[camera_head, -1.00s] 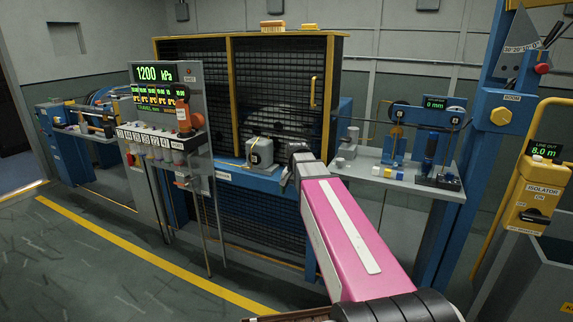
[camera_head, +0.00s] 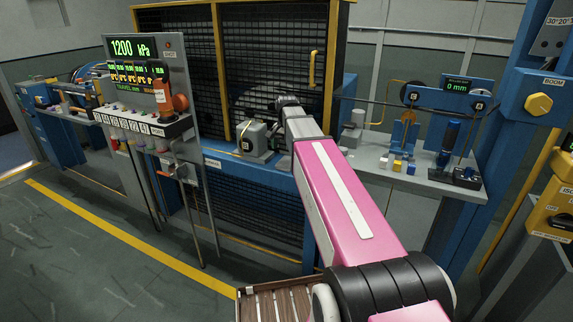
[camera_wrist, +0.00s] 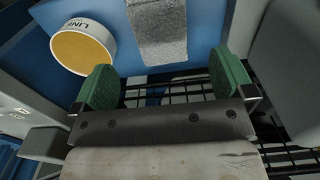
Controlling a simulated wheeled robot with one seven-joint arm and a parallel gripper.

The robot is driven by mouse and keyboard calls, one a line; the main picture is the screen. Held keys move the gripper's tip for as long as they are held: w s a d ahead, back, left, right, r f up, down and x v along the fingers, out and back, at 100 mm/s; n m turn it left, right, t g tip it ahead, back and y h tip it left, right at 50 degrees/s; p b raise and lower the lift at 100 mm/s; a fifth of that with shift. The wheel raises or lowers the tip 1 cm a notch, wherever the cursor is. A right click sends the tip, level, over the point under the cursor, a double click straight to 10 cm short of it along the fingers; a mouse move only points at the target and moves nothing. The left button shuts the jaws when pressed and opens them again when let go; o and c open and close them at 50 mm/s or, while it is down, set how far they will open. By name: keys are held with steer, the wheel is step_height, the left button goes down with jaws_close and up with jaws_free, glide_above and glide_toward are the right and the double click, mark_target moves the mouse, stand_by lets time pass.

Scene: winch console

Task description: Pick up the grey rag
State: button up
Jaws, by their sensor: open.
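The grey rag (camera_wrist: 158,28) shows in the wrist view as a speckled grey strip on the blue surface (camera_wrist: 205,22), its upper end cut off by the picture edge. My gripper (camera_wrist: 165,82) is open, with its two green finger pads wide apart and nothing between them. The rag is ahead of the pads, roughly in line with the gap, and apart from them. In the head view I cannot make out the rag; my arm covers part of the blue ledge (camera_head: 232,171) there.
A round yellow-faced item marked LINE (camera_wrist: 82,50) stands left of the rag. Black mesh (camera_wrist: 170,92) lies below the blue edge. A grey motor-like block (camera_head: 253,138) sits on the ledge left of my arm. A gauge panel (camera_head: 143,75) stands left, a grey shelf (camera_head: 400,179) right.

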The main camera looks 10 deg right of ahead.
mark_target(286, 161)
steer(key=shift+f, duration=3.35)
steer(key=c, duration=1)
